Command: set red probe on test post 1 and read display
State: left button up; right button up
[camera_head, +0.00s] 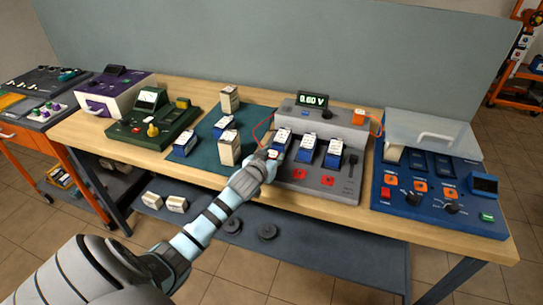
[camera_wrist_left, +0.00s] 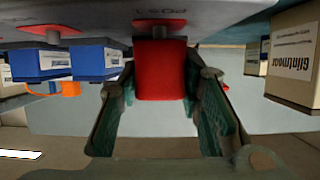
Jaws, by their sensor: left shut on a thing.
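The grey test station (camera_head: 318,118) stands on the bench, and its display (camera_head: 312,99) shows green digits that look like 0.60 V. My left gripper (camera_head: 268,154) is at the station's front left corner. In the left wrist view it is shut on the red probe (camera_wrist_left: 162,70), a red block between the fingers. The block's end is right at a red post pad (camera_wrist_left: 158,24) beside upside-down "POST" lettering; I cannot tell whether they touch. In the head view the arm hides the probe and this pad. Two more red pads (camera_head: 299,174) show. My right gripper is out of view.
Blue-and-white batteries (camera_head: 306,150) stand in the station close to my gripper. Boxed batteries (camera_head: 229,148) stand on the green mat (camera_head: 200,157) to the left. A blue charger (camera_head: 435,170) with a clear lid is at right. An orange block (camera_head: 359,117) sits on the station.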

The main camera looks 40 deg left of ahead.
pick_arm(q)
jog(key=shift+f+b, duration=0.45)
jog(key=shift+f, duration=0.25)
jog(key=o, duration=0.9)
jog(key=shift+c, duration=0.2)
jog(key=shift+r, duration=0.1)
jog(key=shift+s+r+p, duration=0.15)
jog(key=shift+s+p, duration=0.05)
jog(key=shift+p, duration=0.15)
jog(key=p+v, duration=0.8)
jog(key=v, duration=0.2)
jog(key=shift+s+d+p, duration=0.2)
jog(key=shift+s+p, duration=0.1)
jog(key=shift+p, duration=0.1)
